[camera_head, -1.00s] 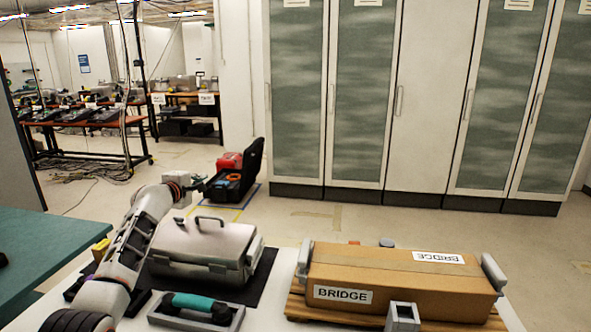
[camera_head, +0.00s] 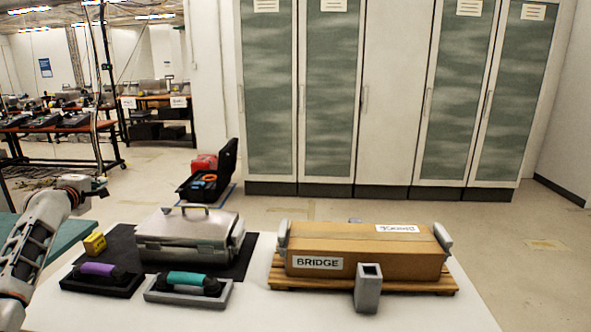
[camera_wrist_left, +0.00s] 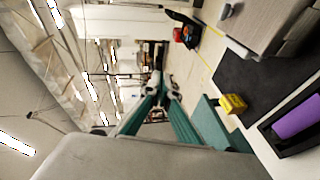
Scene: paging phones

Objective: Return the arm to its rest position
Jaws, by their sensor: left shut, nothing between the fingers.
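My left arm comes in from the left in the head view, with the forearm tilted up. My left gripper (camera_head: 98,187) is at its end, shut and empty, above the teal table at the left edge and apart from the objects on the white table. It also shows in the left wrist view (camera_wrist_left: 163,92), pointing out toward the room. My right gripper is not in view.
The white table (camera_head: 310,308) holds a grey case (camera_head: 188,238), a yellow block (camera_head: 95,244), a purple phone (camera_head: 98,270), a teal phone (camera_head: 192,281) and a BRIDGE carton (camera_head: 365,252). A teal table (camera_head: 70,237) stands left. Tall cabinets stand behind.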

